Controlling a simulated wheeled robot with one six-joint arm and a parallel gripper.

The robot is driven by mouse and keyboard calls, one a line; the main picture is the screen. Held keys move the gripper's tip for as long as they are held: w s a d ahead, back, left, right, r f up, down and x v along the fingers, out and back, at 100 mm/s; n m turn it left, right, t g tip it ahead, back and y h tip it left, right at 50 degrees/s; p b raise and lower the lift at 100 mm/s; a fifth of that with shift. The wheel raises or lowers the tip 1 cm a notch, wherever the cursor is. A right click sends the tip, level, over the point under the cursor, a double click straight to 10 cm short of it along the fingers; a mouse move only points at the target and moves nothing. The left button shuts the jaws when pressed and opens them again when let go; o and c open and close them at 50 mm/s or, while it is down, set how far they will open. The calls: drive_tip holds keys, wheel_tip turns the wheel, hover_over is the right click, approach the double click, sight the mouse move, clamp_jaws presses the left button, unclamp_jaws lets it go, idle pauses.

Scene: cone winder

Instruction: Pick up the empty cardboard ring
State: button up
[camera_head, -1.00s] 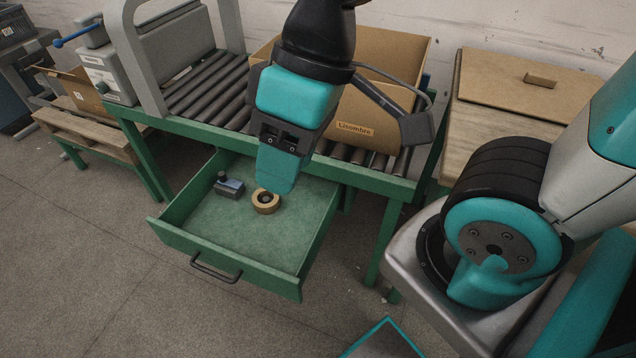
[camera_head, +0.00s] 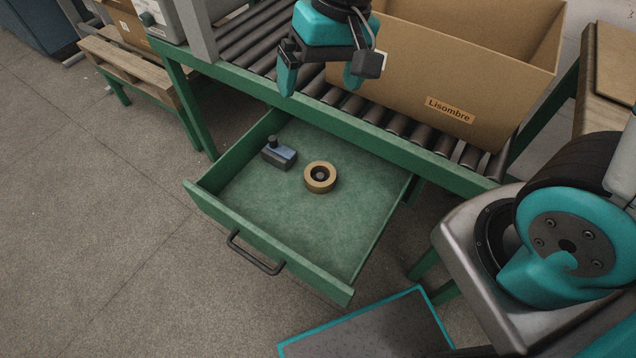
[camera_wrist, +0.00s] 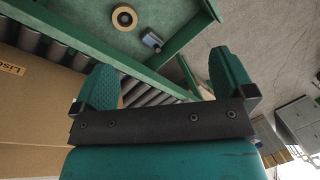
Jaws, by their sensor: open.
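A tan ring (camera_head: 320,164) with a dark middle lies flat in the open green drawer (camera_head: 300,266). It also shows near the top of the wrist view (camera_wrist: 124,8). I cannot tell clearly what fills its hole. My gripper (camera_head: 320,80) is open and empty, its two teal fingers spread apart. It is above the roller table's front edge, beyond the ring and well clear of it. In the wrist view the fingers of my gripper (camera_wrist: 162,62) frame the green table edge and rollers, with the ring beyond them.
A small dark grey-blue tool (camera_head: 279,153) with a knob lies in the drawer left of the ring. A large cardboard box labelled Lisombre (camera_head: 460,75) stands on the rollers, right of my gripper. The drawer floor in front of the ring is clear.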

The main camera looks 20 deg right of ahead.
drive_tip(key=w+d+f+m+h+b, duration=0.15)
drive_tip(key=w+f, duration=0.25)
drive_tip(key=f, duration=0.4)
drive_tip(key=w+d+f+m+b, duration=0.2)
drive_tip(key=w+f+m+b, duration=0.15)
drive_tip(key=f, duration=0.45)
drive_tip(key=w+d+f+m+h+b, duration=0.15)
drive_tip(key=w+f, duration=0.25)
drive_tip(key=f, duration=0.4)
drive_tip(key=m+b, duration=0.1)
drive_tip(key=b, duration=0.1)
hover_over(320, 174)
wheel_tip(320, 174, down, 13)
drive_tip(key=shift+s+d+r, duration=0.1)
drive_tip(key=shift+d, duration=0.05)
drive_tip(key=shift+f+b, duration=0.4)
drive_tip(key=shift+f, duration=2.55)
drive_tip(key=c, duration=0.7)
drive_tip(key=shift+o, duration=0.2)
drive_tip(key=shift+r, duration=0.1)
